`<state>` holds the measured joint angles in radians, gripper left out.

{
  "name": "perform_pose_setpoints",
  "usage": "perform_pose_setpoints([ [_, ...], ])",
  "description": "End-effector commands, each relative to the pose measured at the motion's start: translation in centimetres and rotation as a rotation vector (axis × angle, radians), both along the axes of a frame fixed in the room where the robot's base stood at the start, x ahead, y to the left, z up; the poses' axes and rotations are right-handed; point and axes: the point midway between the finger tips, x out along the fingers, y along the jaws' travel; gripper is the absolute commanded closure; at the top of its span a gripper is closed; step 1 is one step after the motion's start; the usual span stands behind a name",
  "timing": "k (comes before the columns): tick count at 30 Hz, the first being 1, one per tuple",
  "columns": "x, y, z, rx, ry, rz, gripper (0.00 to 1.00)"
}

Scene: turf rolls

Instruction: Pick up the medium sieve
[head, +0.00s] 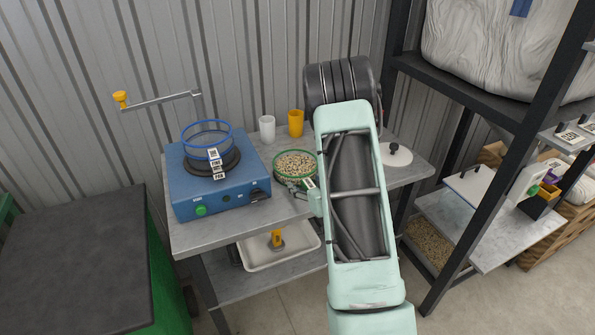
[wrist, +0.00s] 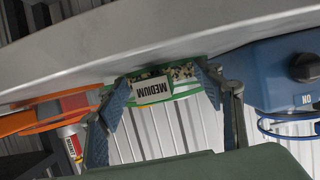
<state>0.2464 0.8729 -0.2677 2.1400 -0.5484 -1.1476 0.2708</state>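The medium sieve (head: 279,178) has a green rim and holds pale pebbles. It stands on the grey table to the right of the blue machine. In the wrist view the medium sieve (wrist: 181,87) shows its white "MEDIUM" label, which appears upside down. My gripper (wrist: 160,85) is open, with one finger on each side of the label at the sieve's side. I cannot tell whether the fingers touch it. In the head view my own arm hides most of the gripper.
A blue machine (head: 180,190) bears a blue-rimmed sieve (head: 207,128). White (head: 267,128) and yellow (head: 296,123) cups stand behind the medium sieve. An orange round object (wrist: 45,118) is in the wrist view. A white tray (head: 262,262) lies on the lower shelf. A dark rack post (head: 500,165) rises at right.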

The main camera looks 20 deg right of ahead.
Motion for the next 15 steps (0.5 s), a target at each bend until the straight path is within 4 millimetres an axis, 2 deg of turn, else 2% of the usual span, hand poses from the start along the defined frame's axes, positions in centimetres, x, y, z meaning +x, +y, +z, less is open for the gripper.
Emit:
perform_pose_setpoints([
  [2,0.01,0.00,0.01,0.000,0.000,0.000,0.56],
  [13,0.02,0.01,0.00,0.000,0.000,0.000,0.97],
  [15,0.01,0.00,0.01,0.000,0.000,0.000,1.00],
])
